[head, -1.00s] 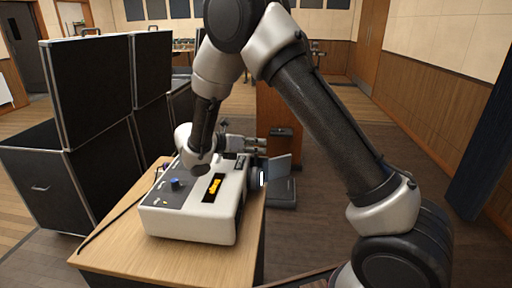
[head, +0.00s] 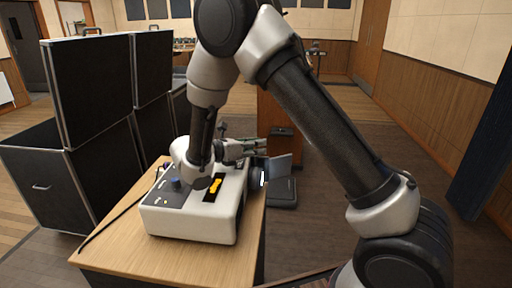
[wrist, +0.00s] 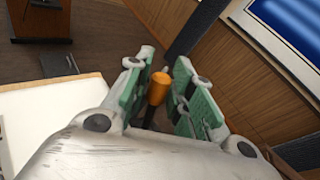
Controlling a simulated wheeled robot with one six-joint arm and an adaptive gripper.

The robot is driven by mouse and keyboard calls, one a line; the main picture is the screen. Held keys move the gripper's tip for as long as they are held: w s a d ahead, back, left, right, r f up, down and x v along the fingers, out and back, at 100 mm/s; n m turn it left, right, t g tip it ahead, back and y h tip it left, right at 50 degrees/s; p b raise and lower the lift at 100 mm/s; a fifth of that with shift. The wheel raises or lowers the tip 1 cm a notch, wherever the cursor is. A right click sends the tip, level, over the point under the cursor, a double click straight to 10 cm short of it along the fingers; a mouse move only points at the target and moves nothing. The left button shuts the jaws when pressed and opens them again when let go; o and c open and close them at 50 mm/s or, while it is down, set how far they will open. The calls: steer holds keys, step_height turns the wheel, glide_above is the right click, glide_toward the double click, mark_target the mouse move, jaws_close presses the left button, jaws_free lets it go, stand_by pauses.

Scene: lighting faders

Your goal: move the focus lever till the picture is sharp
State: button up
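The white projector (head: 190,222) sits on a wooden table, with a blue knob (head: 175,183) and a black strip bearing a yellow mark (head: 215,186) on it. The lens (head: 257,178) is at its right end. In the wrist view, the focus lever with an orange tip (wrist: 159,80) stands between the green-padded fingers of my gripper (wrist: 160,95). The fingers are apart, and I cannot tell whether either touches the lever. In the head view my gripper (head: 245,150) is above the projector's far side; the lever cannot be made out there. A blue, soft-banded picture (wrist: 297,32) is partly visible in the wrist view.
Black flight cases (head: 90,95) stand left of the table (head: 125,240). A wooden lectern (head: 270,110) is beyond the projector. A cable runs along the table's left side. Open floor (head: 325,220) lies to the right.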

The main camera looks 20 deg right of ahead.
steer(key=v, duration=1.2)
steer(key=shift+d, duration=0.1)
